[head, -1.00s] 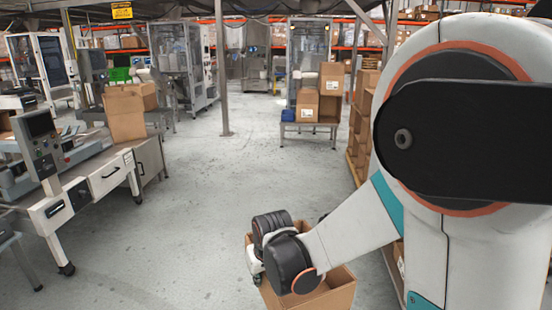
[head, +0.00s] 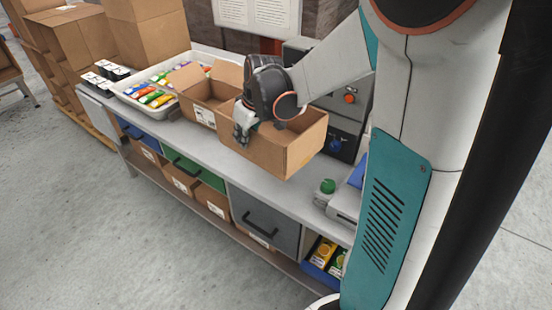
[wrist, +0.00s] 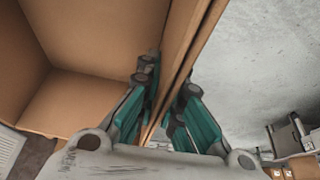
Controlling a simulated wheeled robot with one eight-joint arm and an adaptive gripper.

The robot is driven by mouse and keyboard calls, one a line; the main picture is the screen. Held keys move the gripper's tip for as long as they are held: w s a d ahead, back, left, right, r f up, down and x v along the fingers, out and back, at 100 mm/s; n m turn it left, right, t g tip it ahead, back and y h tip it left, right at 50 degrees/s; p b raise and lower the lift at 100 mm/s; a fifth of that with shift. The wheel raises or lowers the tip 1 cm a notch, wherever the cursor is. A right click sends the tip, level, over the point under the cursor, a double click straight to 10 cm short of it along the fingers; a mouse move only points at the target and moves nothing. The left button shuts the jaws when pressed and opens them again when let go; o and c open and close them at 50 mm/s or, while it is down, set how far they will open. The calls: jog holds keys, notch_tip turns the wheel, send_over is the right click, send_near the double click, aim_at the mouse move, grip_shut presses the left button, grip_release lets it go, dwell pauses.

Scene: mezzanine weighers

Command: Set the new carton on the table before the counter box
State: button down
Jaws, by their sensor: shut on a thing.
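The new carton (head: 252,152), an open brown box, hangs at or just above the grey table top (head: 215,152); I cannot tell whether it touches. My gripper (head: 241,138) is shut on the top edge of its near wall. In the wrist view the teal fingers of my gripper (wrist: 166,100) straddle the wall of the carton (wrist: 95,40), whose empty inside shows at left. The dark box with an orange button (head: 350,97), which appears to be the counter box, stands behind the carton on the table, partly hidden by my arm.
Another open carton (head: 197,106) with a label stands close to the left. A white tray (head: 122,97) of colourful packs lies beyond it. A green-capped item (head: 325,190) sits on the table at right. Drawers (head: 265,220) and a lower shelf with boxes are below.

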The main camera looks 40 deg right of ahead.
jog(key=d+r+n, duration=0.1)
jog(key=d+r, duration=0.4)
jog(key=d, duration=0.1)
jog(key=f+b, duration=0.1)
jog(key=f, duration=0.5)
jog(key=f+b, duration=0.2)
jog(key=f, duration=0.5)
jog(key=f+b, duration=0.2)
jog(key=f, duration=0.5)
jog(key=shift+s+a, duration=0.25)
jog(key=shift+f, duration=0.15)
jog(key=c, duration=1.8)
grip_release()
jog(key=shift+o, duration=0.2)
jog(key=p+v, duration=0.1)
jog(key=v, duration=0.5)
jog(key=p+v, duration=0.2)
jog(key=v, duration=0.4)
jog(key=shift+d, duration=0.25)
